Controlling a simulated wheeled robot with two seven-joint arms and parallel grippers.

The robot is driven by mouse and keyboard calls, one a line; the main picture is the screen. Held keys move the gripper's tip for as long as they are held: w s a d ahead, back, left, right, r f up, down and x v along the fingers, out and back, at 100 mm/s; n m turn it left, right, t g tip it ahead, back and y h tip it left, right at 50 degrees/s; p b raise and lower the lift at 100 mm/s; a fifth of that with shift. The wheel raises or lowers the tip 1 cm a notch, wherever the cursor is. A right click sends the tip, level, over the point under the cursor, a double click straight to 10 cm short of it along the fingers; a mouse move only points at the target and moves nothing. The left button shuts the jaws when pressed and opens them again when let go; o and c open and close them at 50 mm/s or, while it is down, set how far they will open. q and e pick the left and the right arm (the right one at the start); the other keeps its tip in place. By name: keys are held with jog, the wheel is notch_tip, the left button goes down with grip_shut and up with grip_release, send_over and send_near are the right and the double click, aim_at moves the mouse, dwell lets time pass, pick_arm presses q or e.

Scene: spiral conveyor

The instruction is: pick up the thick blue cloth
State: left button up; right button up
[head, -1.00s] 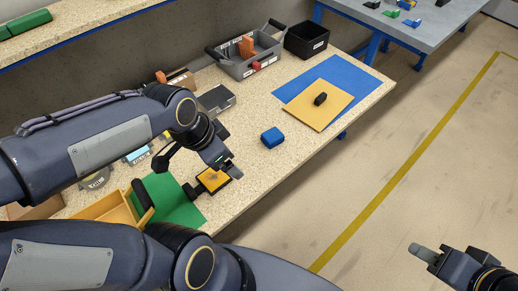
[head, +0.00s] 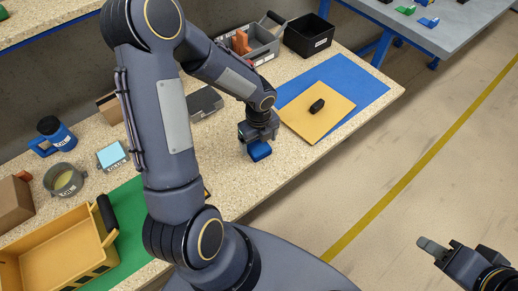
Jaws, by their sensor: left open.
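The thick blue cloth (head: 259,152) is a small, folded-looking blue block on the speckled workbench, left of the flat blue mat. My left gripper (head: 257,142) points down right over it, and the fingers partly hide its top. The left gripper is open; whether the fingers touch the cloth cannot be told. My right gripper (head: 432,246) is at the lower right, over the floor and away from the bench. Its finger spacing is not clear from this angle.
A blue mat (head: 368,86) with a tan board (head: 325,120) and a black object (head: 317,106) lies to the right. A grey toolbox (head: 262,50) and a black bin (head: 309,36) stand behind. A yellow tray (head: 62,228) sits at lower left. Bench beside the cloth is clear.

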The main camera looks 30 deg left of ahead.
aim_at(259, 147)
pick_arm(q)
notch_tip(259, 147, down, 3)
jog(key=shift+f, duration=0.2)
jog(key=shift+s, duration=0.1)
jog(key=shift+c, duration=0.4)
jog(key=c, duration=1)
jog(key=shift+r, duration=0.1)
jog(key=shift+r, duration=0.45)
notch_tip(259, 147, up, 2)
jog(key=shift+r, duration=0.15)
jog(key=s+r, duration=0.3)
jog(key=s, duration=0.1)
jog(key=s+d+r+p, duration=0.1)
jog(key=s+r, duration=0.2)
jog(key=s, duration=0.2)
jog(key=s+d+r, duration=0.1)
jog(key=s+r, duration=0.2)
jog(key=s, duration=0.2)
jog(key=shift+r, duration=0.35)
